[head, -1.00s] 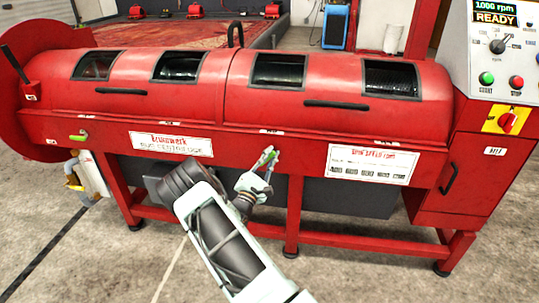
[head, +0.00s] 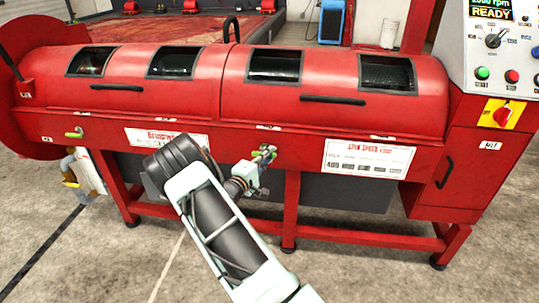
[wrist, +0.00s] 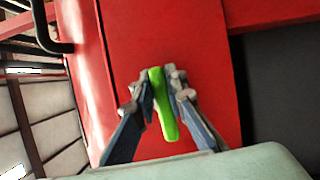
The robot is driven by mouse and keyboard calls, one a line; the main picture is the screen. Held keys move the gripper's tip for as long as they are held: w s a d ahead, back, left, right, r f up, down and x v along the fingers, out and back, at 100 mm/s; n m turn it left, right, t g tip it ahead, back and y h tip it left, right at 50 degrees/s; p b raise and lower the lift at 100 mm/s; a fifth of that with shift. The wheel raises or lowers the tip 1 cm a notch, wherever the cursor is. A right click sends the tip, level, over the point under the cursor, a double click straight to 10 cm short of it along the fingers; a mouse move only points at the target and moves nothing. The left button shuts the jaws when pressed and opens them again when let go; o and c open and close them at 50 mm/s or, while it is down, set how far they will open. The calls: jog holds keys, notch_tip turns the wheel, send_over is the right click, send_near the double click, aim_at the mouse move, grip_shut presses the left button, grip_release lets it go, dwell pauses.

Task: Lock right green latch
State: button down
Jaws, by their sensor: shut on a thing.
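The red spin machine (head: 220,125) shows two green latch handles on its front. The left green latch (head: 75,132) lies about level near the left end. The other, further right near the middle of the front, is the right green latch; it shows clearly in the wrist view (wrist: 165,112), where it runs nearly upright in the picture. My gripper (wrist: 161,88) is shut on it, one finger on each side. In the head view my gripper (head: 264,153) is at the front panel and partly hides this latch, so its exact angle is hard to tell there.
A black bar handle (head: 332,99) and a white label plate (head: 368,158) are on the machine's right half. The control panel (head: 500,50) stands at the right and reads READY. A red leg (head: 291,205) is below my gripper. Concrete floor is open in front.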

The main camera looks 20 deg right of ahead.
jog(key=shift+a+f+m, duration=0.1)
jog(key=shift+m, duration=0.2)
dwell(0.4)
jog(key=c, duration=1.9)
grip_release()
jog(key=shift+c, duration=0.2)
jog(key=v, duration=1.2)
